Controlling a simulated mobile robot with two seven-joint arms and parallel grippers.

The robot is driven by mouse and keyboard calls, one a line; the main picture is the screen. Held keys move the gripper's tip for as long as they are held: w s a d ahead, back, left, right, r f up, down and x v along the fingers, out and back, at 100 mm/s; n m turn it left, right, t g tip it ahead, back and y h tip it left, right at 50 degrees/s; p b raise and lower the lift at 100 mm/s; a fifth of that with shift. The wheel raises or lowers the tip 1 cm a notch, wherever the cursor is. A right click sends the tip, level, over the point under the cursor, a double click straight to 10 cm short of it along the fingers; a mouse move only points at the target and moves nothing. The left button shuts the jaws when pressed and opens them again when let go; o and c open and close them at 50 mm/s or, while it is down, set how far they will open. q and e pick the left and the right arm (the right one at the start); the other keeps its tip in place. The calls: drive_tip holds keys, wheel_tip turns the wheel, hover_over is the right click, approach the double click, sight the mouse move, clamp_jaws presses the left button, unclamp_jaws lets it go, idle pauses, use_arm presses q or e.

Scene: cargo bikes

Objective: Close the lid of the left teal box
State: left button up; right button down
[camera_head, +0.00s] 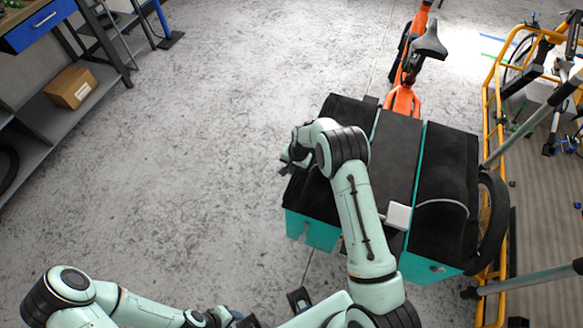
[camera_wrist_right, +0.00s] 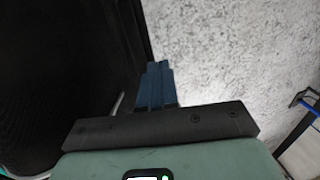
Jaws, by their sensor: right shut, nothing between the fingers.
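The left teal box (camera_head: 312,231) sits on the orange cargo bike, with its black lid (camera_head: 348,109) lying roughly flat over it. My right forearm hides part of the lid, so I cannot tell whether it is fully down. My right gripper (camera_head: 288,162) is at the lid's left edge, partly hidden by its wrist. In the right wrist view its fingers (camera_wrist_right: 157,68) are shut and empty, beside a black surface (camera_wrist_right: 65,60) on the left. My left gripper (camera_head: 232,316) is low at the bottom edge, far from the box; its fingers are unclear.
A right teal box (camera_head: 428,268) with a black lid (camera_head: 447,165) stands beside it. A yellow rack (camera_head: 490,110) is close on the right. A shelf with a cardboard box (camera_head: 73,87) stands at upper left. The floor left of the bike is clear.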

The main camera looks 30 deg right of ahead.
use_arm(q)
drive_tip(key=w+r+p, duration=0.1)
drive_tip(key=w+a+r+p, duration=0.1)
drive_tip(key=r, duration=0.1)
use_arm(e)
drive_tip(key=w+a+r, duration=0.5)
drive_tip(key=w+r, duration=0.1)
drive_tip(key=r, duration=0.4)
drive_tip(key=shift+w+a+r, duration=0.15)
drive_tip(key=shift+w+a, duration=0.05)
drive_tip(key=shift+w, duration=0.05)
use_arm(q)
drive_tip(key=shift+s, duration=0.15)
